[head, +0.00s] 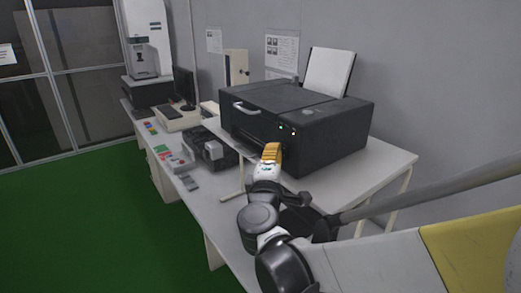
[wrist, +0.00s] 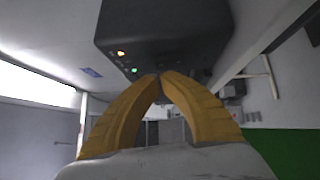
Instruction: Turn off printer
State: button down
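The black printer (head: 335,125) stands on the white table, with paper in its rear feed. Its front right corner has a green light (head: 280,126) and an orange light (head: 294,134), both lit. My gripper (head: 270,147) is just in front of and below these lights. In the wrist view the printer (wrist: 165,25) fills the top, with the orange light (wrist: 121,53) and green light (wrist: 134,70) left of my gripper (wrist: 159,76). The yellow fingertips meet, with nothing visible between them. I cannot tell whether they touch the printer.
The white table (head: 385,160) has bare room right of the printer. A dark tray-like device (head: 205,145), small coloured items (head: 150,128) and a monitor (head: 184,88) stand to the left. A white machine (head: 147,40) is farther back. Green floor (head: 90,210) lies open at left.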

jog(key=shift+w+d, duration=0.15)
jog(key=shift+w, duration=0.1)
jog(key=shift+w+d+r, duration=0.15)
jog(key=shift+d, duration=0.2)
jog(key=shift+w+d+r+p, duration=0.15)
jog(key=shift+r+p, duration=0.15)
jog(key=shift+p, duration=0.3)
jog(key=shift+m+g, duration=0.4)
jog(key=shift+f, duration=0.1)
